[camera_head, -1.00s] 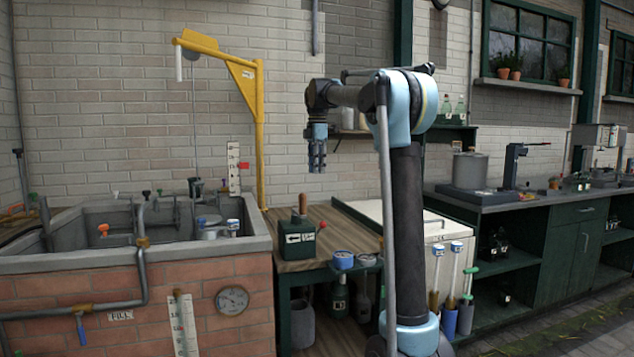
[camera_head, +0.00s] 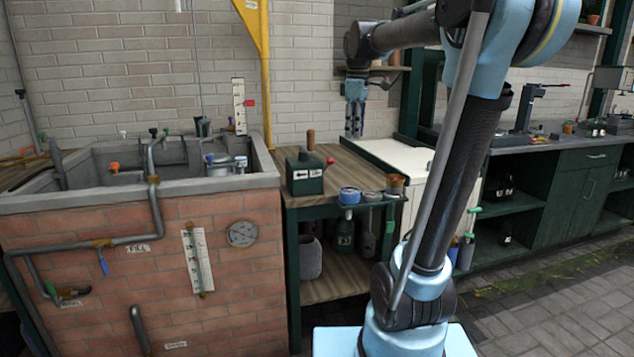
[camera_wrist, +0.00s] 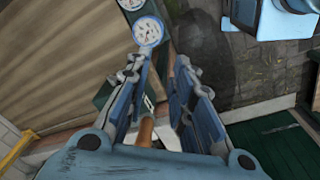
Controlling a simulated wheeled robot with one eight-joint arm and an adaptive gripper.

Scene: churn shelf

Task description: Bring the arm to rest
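My gripper (camera_head: 355,130) hangs pointing down at the end of my raised arm, in front of the brick wall and above the back of the bench in the head view. In the wrist view its two fingers (camera_wrist: 160,80) stand apart with nothing held between them. A green box (camera_head: 305,173) with a white arrow label and a wooden handle stands on the wooden bench, lower left of the gripper in the head view. The wooden handle (camera_wrist: 146,131) shows between the fingers in the wrist view, apart from them.
A brick tank (camera_head: 120,198) with pipes and a gauge stands left. A yellow crane post (camera_head: 265,90) rises behind it. The wooden bench (camera_head: 345,172) holds round blue-rimmed gauges (camera_head: 349,195) at its front. A white-topped cabinet (camera_head: 400,155) and dark green counter (camera_head: 565,170) stand right.

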